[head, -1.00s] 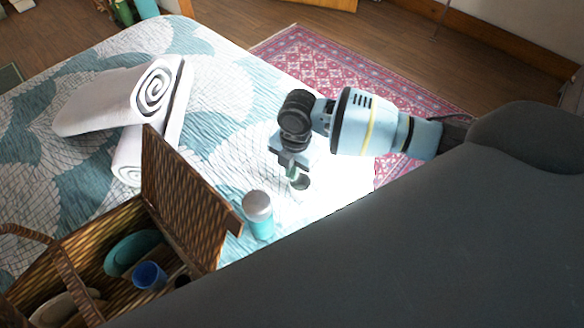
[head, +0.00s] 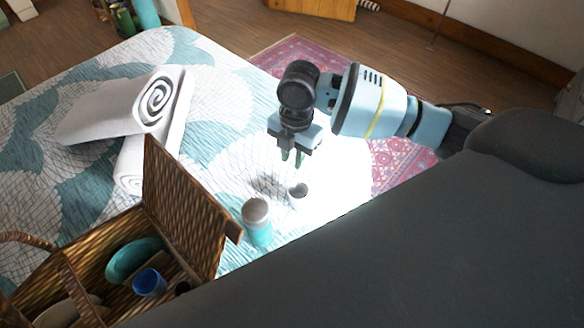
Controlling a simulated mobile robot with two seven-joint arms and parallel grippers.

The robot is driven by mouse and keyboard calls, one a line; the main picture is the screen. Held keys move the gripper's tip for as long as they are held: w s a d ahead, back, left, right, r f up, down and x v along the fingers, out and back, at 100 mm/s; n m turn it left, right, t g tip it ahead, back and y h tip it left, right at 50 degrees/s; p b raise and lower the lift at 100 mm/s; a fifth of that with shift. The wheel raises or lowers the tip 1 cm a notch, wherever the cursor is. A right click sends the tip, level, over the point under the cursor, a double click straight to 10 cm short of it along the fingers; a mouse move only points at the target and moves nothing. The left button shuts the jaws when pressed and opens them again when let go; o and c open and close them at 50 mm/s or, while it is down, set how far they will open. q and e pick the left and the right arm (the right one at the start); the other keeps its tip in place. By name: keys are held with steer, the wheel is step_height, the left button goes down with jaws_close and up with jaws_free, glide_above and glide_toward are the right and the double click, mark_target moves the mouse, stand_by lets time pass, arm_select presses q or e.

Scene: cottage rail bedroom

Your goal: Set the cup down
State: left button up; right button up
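A small pale cup (head: 298,196) with a dark inside stands on the bed (head: 225,120), just right of a turquoise bottle with a grey cap (head: 257,224). The bright light washes out part of its outline. My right gripper (head: 292,158) points down above and slightly behind the cup, apart from it. Its two fingers are spread with nothing between them. A shadow lies on the quilt left of the cup. My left gripper is not in view.
An open wicker basket (head: 190,205) at the lower left holds a blue cup (head: 149,283) and a teal plate (head: 133,260). Rolled white towels (head: 125,105) lie behind it. My grey body covers the lower right. The quilt behind the cup is clear.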

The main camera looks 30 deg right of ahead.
step_height(320, 180, up, 3)
steer(key=shift+d+r, duration=0.15)
steer(key=shift+r, duration=0.05)
stand_by(0.5)
steer(key=shift+f, duration=0.1)
